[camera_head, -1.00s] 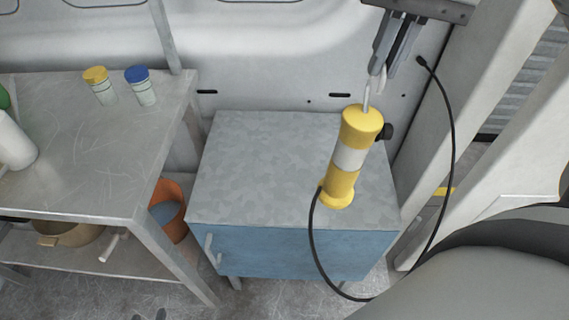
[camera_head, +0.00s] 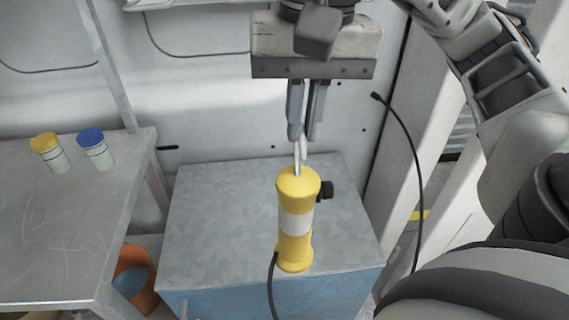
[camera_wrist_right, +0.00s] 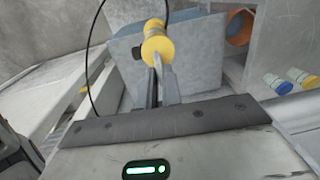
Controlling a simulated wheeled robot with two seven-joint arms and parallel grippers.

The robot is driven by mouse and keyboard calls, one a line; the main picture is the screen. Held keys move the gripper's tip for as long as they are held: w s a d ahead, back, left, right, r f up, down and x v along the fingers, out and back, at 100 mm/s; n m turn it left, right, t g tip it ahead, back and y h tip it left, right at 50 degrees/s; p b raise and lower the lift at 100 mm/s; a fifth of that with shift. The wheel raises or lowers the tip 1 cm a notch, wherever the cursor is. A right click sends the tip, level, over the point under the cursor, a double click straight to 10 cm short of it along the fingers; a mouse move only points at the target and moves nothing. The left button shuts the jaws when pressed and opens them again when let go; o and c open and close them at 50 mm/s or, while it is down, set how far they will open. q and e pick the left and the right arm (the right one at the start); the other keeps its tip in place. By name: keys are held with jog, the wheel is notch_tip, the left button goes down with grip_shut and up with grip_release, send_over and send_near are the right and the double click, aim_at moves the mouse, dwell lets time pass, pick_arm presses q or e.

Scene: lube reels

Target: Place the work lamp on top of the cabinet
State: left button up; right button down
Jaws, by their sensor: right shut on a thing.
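The work lamp (camera_head: 295,222) is a yellow cylinder with a white band, a black knob on its side and a hook at its upper end. My right gripper (camera_head: 301,138) is shut on the lamp's hook. The lamp hangs nearly upright in front of the cabinet top (camera_head: 230,215), which is grey over a blue body. I cannot tell whether its lower end touches the cabinet. In the right wrist view the lamp (camera_wrist_right: 157,42) shows end-on beyond the fingers (camera_wrist_right: 160,82), with the cabinet (camera_wrist_right: 195,50) behind it. My left gripper is not in view.
A metal workbench (camera_head: 60,230) stands left of the cabinet, with a yellow-lidded jar (camera_head: 50,153) and a blue-lidded jar (camera_head: 96,149). A black cable (camera_head: 413,165) hangs at the right. The cabinet top around the lamp looks clear.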

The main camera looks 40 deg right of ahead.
pick_arm(q)
jog(key=b, duration=0.1)
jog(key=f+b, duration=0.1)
jog(key=b, duration=0.1)
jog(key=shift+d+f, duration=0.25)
pick_arm(e)
jog(key=w+d+f, duration=0.7)
jog(key=w+f, duration=0.2)
jog(key=f, duration=0.3)
jog(key=shift+w, duration=0.15)
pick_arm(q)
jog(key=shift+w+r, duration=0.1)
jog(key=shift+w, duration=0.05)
pick_arm(e)
jog(key=shift+d, duration=0.1)
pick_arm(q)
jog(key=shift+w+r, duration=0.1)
pick_arm(e)
jog(key=c, duration=1.6)
grip_release()
jog(key=shift+f, duration=0.15)
jog(key=shift+o, duration=0.2)
